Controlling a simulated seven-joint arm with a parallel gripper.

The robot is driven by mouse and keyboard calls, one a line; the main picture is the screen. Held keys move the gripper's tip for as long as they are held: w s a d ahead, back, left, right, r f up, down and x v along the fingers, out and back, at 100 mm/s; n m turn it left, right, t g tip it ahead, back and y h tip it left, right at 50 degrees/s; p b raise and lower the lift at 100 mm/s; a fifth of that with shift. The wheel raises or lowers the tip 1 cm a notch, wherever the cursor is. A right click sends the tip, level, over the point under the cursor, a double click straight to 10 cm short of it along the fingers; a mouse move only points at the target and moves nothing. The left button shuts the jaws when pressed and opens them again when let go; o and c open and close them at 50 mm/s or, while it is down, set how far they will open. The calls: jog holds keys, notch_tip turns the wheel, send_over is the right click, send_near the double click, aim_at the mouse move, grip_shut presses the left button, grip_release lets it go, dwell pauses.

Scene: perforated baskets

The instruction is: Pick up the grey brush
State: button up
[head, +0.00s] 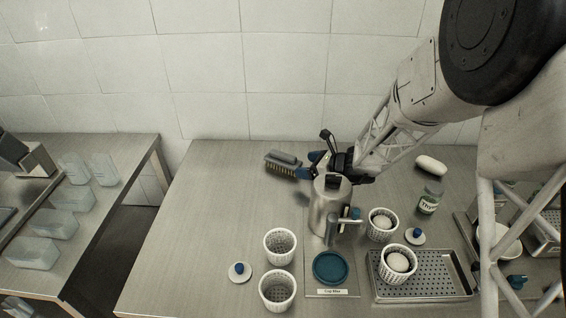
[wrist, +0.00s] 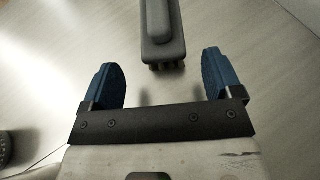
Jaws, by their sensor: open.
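The grey brush (head: 283,164) lies near the back edge of the table, bristles toward the front of the table in the head view. In the wrist view the brush (wrist: 161,30) extends down from the top edge, its near end just beyond and between the fingertips. My gripper (head: 312,165) is just right of the brush in the head view. In the wrist view its blue fingers (wrist: 163,75) are spread wide with nothing between them. I see no contact between fingers and brush.
A metal canister (head: 328,212) stands just in front of my gripper. White perforated baskets (head: 280,246), a blue round dish (head: 331,268) and a perforated metal tray (head: 425,292) are nearer the front. The table left of the brush is clear; a tiled wall (head: 285,118) rises behind.

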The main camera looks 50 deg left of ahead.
aim_at(296, 164)
jog(key=shift+x, duration=1.05)
jog(key=shift+a, duration=0.1)
jog(key=shift+x, duration=2.5)
jog(key=shift+w+a+r, duration=0.1)
jog(key=shift+w, duration=0.05)
jog(key=shift+c, duration=0.4)
jog(key=c, duration=1)
